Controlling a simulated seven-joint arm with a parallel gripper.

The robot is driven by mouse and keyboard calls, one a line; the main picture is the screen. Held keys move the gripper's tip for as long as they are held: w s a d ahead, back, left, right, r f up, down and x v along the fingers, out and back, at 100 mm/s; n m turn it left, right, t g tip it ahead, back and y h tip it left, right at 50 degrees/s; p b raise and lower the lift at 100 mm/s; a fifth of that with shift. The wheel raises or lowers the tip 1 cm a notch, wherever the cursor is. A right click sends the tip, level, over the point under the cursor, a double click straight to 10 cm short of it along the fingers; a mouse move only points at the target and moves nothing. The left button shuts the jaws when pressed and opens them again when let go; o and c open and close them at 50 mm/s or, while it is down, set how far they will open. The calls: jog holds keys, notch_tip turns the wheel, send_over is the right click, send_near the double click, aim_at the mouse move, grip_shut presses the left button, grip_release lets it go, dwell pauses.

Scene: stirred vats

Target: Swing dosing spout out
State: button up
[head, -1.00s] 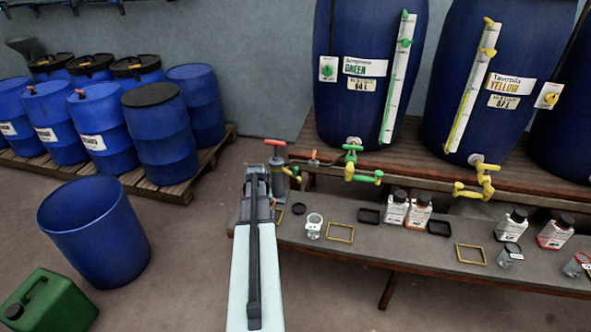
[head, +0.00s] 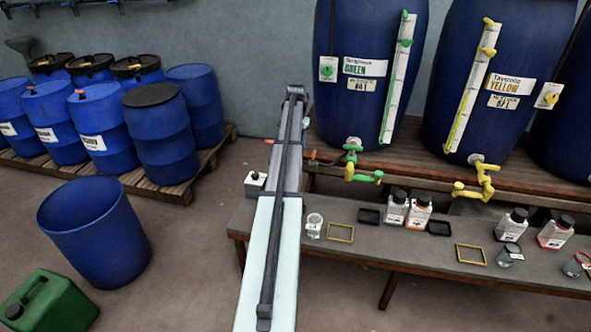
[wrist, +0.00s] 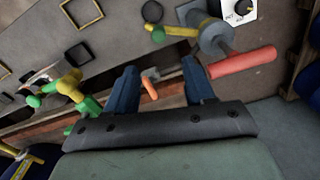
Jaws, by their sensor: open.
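The dosing spout seems to be the short yellow arm (wrist: 180,31) on a grey upright cylinder (wrist: 214,40) in the wrist view. A thick red handle (wrist: 243,62) sticks out from the cylinder's other side. My gripper (wrist: 160,66) is open and empty, its two dark blue fingers below the yellow arm in the picture. An orange lever (wrist: 149,88) shows between the fingers, and I cannot tell whether they touch it. In the head view my arm covers the cylinder and spout; only a bit of red handle (head: 269,141) shows left of it.
A white dial box (head: 256,183) stands at the bench's left end (head: 232,222). Green (head: 363,177) and yellow (head: 475,190) taps hang from the blue vats. Bottles, frames and a clear cup (head: 313,225) stand on the bench. An open blue drum (head: 95,240) is on the floor at left.

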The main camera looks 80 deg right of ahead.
jog(key=shift+m, duration=0.3)
notch_tip(320, 180, down, 14)
jog(key=shift+a+r, duration=0.1)
jog(key=shift+a, duration=0.05)
dwell(0.4)
jog(key=shift+c, duration=0.3)
grip_shut()
